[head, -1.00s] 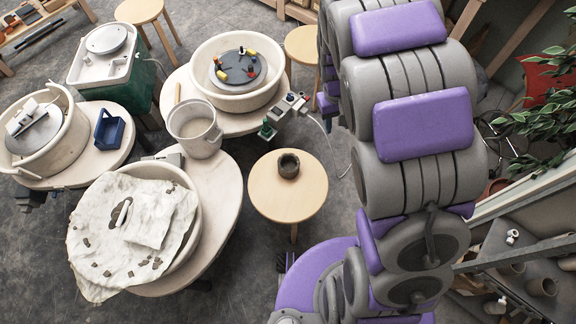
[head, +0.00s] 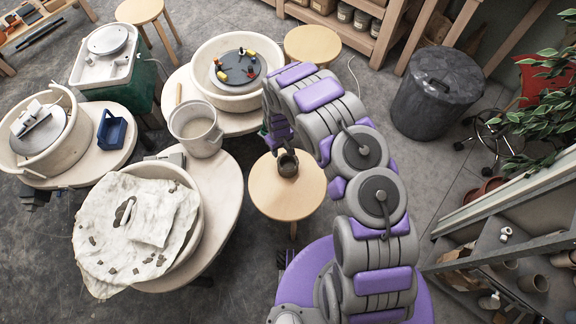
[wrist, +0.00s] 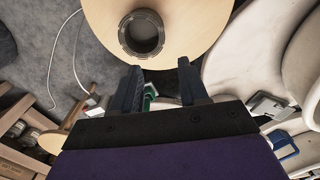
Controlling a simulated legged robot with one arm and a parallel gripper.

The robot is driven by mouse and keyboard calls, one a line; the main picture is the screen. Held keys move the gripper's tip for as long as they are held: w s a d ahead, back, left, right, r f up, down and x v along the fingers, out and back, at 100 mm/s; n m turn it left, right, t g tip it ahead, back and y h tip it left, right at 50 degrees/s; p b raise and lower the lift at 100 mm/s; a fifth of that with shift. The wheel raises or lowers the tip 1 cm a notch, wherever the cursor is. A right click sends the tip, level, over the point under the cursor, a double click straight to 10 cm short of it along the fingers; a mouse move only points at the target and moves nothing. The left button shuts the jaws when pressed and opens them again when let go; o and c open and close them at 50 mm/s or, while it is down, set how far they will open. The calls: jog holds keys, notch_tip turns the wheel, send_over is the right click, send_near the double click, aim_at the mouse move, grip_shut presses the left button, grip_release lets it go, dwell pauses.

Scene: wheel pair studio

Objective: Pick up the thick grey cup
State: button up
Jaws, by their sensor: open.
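The thick grey cup (head: 288,165), dark and round, stands upright on a round light-wood stool (head: 262,198). In the wrist view the cup (wrist: 142,34) shows its open rim, beyond my fingertips. My gripper (wrist: 160,72) is open, with its two dark fingers apart and nothing between them. In the head view my gripper end is just above and behind the cup, partly hidden by my arm. The cup lies slightly left of the midline between the fingers in the wrist view, and no contact shows.
A large beige bucket (head: 196,128) stands on a pale table left of the stool. A potter's wheel with coloured pieces (head: 238,70) is behind it, and a cloth-covered basin (head: 138,225) is at front left. A black bin (head: 436,95) stands at the back right.

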jog(key=b, duration=0.4)
send_over(280, 167)
notch_tip(280, 167, down, 12)
jog(key=shift+s+r, duration=0.1)
jog(key=shift+r, duration=0.1)
jog(key=shift+f+b, duration=1.15)
jog(key=shift+f, duration=1.95)
jog(key=shift+c, duration=0.2)
grip_shut()
